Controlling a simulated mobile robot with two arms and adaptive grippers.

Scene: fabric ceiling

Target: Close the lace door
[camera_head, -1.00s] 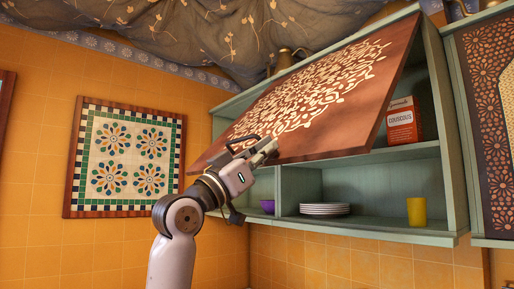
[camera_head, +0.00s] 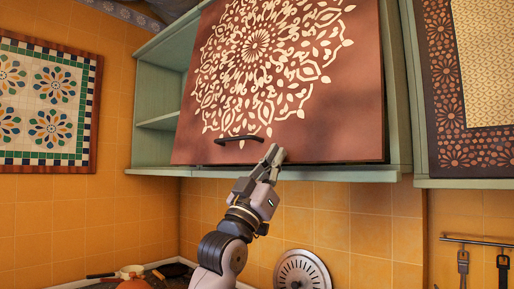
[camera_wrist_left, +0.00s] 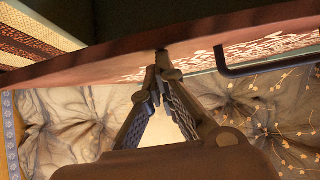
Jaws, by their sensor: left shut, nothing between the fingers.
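The lace door (camera_head: 350,85) is a red-brown panel with a cream lace rosette, hinged at the top of a green wall cabinet (camera_head: 160,85). It hangs nearly upright, its lower edge close to the cabinet's bottom board. A dark bar handle (camera_head: 239,139) sits near its lower edge, and shows in the left wrist view (camera_wrist_left: 270,62). My left gripper (camera_head: 272,157) is shut and empty, its fingertips at the door's lower edge just right of the handle. In the left wrist view the fingertips (camera_wrist_left: 163,62) meet the panel's edge. My right gripper is not in view.
A second cabinet with a patterned door (camera_head: 470,90) stands close on the right. A tiled picture (camera_head: 45,105) hangs at left.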

